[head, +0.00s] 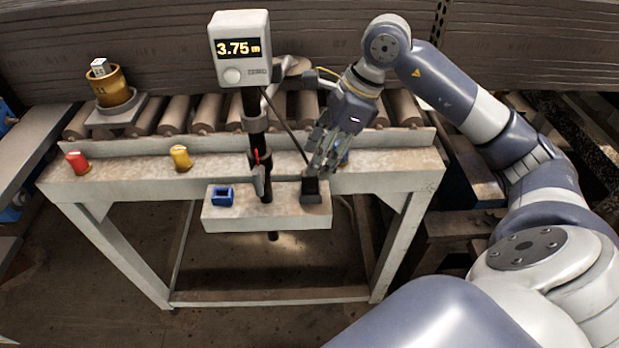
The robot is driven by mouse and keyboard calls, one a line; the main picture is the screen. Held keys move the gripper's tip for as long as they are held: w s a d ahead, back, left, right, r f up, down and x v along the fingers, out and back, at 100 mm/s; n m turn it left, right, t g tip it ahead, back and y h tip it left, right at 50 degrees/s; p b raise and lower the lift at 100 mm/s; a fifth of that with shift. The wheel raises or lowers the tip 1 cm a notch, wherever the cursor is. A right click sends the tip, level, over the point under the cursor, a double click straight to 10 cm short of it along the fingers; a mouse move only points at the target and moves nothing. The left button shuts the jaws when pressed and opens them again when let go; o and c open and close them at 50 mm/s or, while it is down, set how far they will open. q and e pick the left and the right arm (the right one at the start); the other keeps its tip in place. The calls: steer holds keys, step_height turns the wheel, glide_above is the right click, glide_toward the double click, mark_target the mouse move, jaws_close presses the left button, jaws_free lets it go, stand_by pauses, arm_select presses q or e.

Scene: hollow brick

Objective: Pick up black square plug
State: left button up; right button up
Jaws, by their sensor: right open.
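The black square plug (310,188) sits upright on the right end of a pale block (283,217) at the front of the bench. My right gripper (322,165) is open and points down, with its fingertips just above and partly around the plug's top. The exact gap between fingertips and plug is hard to tell, and part of the plug's upper end is hidden by the fingers. My left gripper is not in the head view.
A gauge (240,48) reading 3.75 on a black post stands left of my gripper. A blue square socket (222,197) lies left on the block. Red (77,162) and yellow (181,158) knobs sit on the bench.

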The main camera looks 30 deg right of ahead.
mark_target(310, 185)
steer(key=shift+w+a+f, duration=0.15)
steer(key=shift+f, duration=0.2)
steer(key=shift+w+f, duration=0.15)
steer(key=shift+f, duration=0.1)
steer(key=p+x, duration=0.1)
steer(key=x, duration=0.1)
steer(key=p+x, duration=0.1)
steer(key=x, duration=0.1)
steer(key=shift+s, duration=0.25)
steer(key=shift+w+f, duration=0.1)
steer(key=shift+f, duration=0.2)
steer(key=shift+w+a+f, duration=0.1)
steer(key=shift+f, duration=0.05)
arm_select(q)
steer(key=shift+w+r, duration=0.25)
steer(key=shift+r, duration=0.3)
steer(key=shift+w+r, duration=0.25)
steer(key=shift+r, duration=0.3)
arm_select(e)
jaws_close()
